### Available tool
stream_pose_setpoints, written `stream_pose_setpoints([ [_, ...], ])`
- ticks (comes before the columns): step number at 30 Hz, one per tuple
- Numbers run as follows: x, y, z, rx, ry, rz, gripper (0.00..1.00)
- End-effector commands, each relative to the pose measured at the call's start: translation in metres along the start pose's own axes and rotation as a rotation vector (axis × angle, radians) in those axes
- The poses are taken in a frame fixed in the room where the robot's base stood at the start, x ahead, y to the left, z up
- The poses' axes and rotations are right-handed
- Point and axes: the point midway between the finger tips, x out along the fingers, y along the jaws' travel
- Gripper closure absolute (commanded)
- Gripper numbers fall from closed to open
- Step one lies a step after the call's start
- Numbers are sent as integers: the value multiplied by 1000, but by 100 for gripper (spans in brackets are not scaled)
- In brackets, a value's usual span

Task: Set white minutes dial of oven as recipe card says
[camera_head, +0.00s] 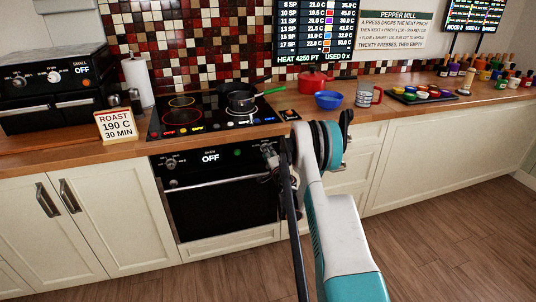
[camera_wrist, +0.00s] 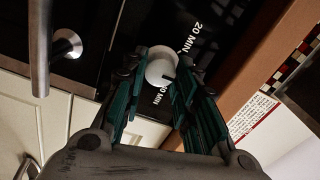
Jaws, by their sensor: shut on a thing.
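The recipe card (camera_head: 116,125) stands on the counter at left in the head view and reads ROAST, 190 C, 30 MIN. The oven (camera_head: 222,204) is below the cooktop, its display reading OFF. My gripper (camera_head: 269,153) is at the right end of its control panel. In the wrist view the white minutes dial (camera_wrist: 158,66) sits between my fingers, and my gripper (camera_wrist: 161,63) is shut on it. A dark mark shows at the dial's lower right edge. "20 MIN" is printed above right of the dial; another MIN label below is partly hidden by a finger.
The oven's handle (camera_wrist: 40,45) stands out beside my fingers in the wrist view. A separate small oven (camera_head: 52,88), reading OFF, stands at the counter's left. The cooktop (camera_head: 180,117) holds a black pan (camera_head: 241,101). The floor at right is clear.

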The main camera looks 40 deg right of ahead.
Motion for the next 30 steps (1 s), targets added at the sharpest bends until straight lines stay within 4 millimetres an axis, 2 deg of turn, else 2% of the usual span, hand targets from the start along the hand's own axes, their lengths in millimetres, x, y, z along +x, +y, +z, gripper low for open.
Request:
stream_pose_setpoints([
  [4, -1, 1, -2, -2, 3, 1, 96],
  [5, -1, 1, -2, -2, 3, 1, 66],
  [6, -1, 1, -1, -2, 3, 1, 57],
  [7, -1, 1, -1, -2, 3, 1, 52],
  [19, -5, 0, -1, -3, 1, 0, 52],
  [30, -59, 1, -2, -3, 3, 1, 52],
])
